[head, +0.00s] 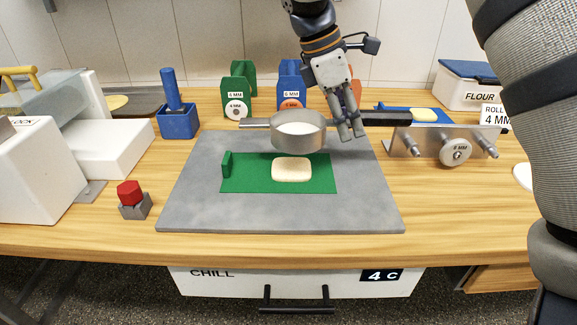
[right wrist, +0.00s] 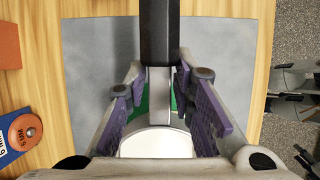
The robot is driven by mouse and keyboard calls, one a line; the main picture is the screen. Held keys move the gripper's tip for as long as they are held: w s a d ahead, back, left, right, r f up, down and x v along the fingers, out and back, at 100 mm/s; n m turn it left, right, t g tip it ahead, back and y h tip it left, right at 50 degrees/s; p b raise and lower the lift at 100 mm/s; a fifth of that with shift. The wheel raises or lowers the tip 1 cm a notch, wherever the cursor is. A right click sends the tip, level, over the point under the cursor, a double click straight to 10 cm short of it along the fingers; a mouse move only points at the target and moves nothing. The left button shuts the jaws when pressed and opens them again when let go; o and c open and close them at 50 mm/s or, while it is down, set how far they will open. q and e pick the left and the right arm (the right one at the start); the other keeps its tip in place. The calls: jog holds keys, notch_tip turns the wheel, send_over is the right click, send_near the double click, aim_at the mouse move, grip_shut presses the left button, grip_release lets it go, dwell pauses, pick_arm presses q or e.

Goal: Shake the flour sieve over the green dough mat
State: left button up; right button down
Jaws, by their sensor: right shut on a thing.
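The flour sieve (head: 298,138) is a round metal pan with white flour inside, held level above the back part of the green dough mat (head: 250,181). My right gripper (head: 352,134) is shut on the sieve's handle, right of the pan. In the right wrist view, the fingers (right wrist: 160,95) flank the handle's metal neck; the black grip (right wrist: 160,32) points up and the white flour (right wrist: 155,144) shows at the bottom. A pale dough piece (head: 291,170) lies on the mat, in front of the sieve. My left gripper is not in view.
The mat lies on a grey slab (head: 200,205). A red button (head: 130,194) stands left, a metal roller stand (head: 455,146) right. Blue and green roller holders (head: 238,90) and a flour bin (head: 465,90) stand behind. The slab's front is clear.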

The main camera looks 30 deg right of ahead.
jog(key=shift+d+r, duration=0.2)
jog(key=shift+r, duration=2.8)
